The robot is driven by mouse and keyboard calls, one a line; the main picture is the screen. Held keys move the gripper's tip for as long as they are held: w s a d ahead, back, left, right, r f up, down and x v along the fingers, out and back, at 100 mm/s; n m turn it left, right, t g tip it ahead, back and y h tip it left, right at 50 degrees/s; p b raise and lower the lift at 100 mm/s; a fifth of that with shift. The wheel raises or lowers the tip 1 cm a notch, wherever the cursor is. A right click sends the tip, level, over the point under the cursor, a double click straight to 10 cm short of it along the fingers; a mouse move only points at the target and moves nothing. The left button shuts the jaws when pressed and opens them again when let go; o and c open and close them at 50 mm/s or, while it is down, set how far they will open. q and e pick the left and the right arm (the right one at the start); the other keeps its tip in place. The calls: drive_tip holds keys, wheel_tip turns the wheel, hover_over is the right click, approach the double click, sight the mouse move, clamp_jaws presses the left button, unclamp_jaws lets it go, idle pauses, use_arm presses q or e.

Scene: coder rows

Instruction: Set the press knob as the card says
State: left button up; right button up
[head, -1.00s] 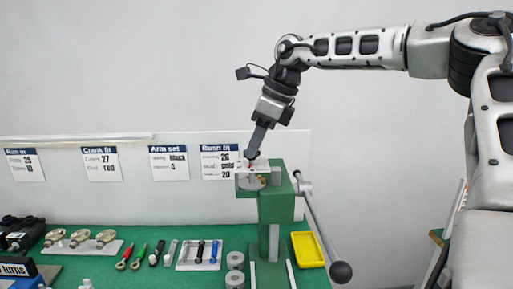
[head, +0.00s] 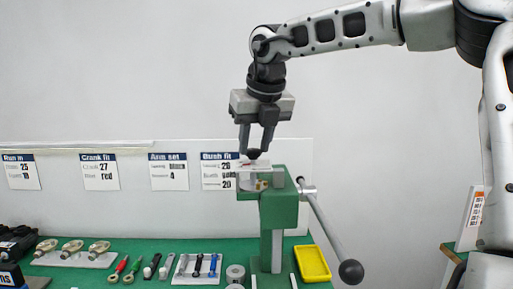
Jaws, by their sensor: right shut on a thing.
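The green press (head: 279,210) stands at the right part of the green table. Its black knob (head: 253,154) sits on top of a pale plate at the upper left of the press head. My right gripper (head: 257,150) points down from above and is shut on the knob. The Bush fit card (head: 219,171) hangs on the white board behind, left of the press; its lines are small, with 26 and 20 legible and part hidden by the press. My left gripper is not in view.
The press lever with a dark ball (head: 350,271) slants down to the right. A yellow tray (head: 311,263) stands beside the press. Grey cylinders (head: 235,274), small levers (head: 198,264) and other parts lie to the left. More cards, such as Crank fit (head: 100,172), hang behind.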

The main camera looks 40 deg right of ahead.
drive_tip(key=m+h, duration=0.1)
drive_tip(key=m, duration=0.1)
drive_tip(key=shift+w+a+m+g, duration=0.1)
drive_tip(key=shift+a+m+g, duration=0.05)
drive_tip(key=shift+m+g, duration=0.2)
drive_tip(key=m, duration=0.2)
drive_tip(key=shift+m+g+h, duration=0.35)
drive_tip(key=shift+h, duration=0.05)
drive_tip(key=shift+w+a+r+m+g+h+p, duration=0.15)
drive_tip(key=shift+m+p, duration=0.15)
drive_tip(key=shift+m, duration=0.3)
drive_tip(key=shift+f+m+g+h+p, duration=0.15)
drive_tip(key=shift+m+p, duration=0.15)
drive_tip(key=shift+m, duration=0.3)
drive_tip(key=shift+r+m+g, duration=0.1)
drive_tip(key=shift+m+g, duration=0.2)
drive_tip(key=shift+m, duration=0.5)
use_arm(q)
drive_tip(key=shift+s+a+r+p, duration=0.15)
drive_tip(key=shift+p, duration=0.15)
use_arm(e)
drive_tip(key=shift+w+m, duration=0.1)
drive_tip(key=shift+m, duration=0.2)
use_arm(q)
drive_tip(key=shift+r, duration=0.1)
use_arm(e)
drive_tip(key=o, duration=1)
drive_tip(key=shift+c, duration=0.2)
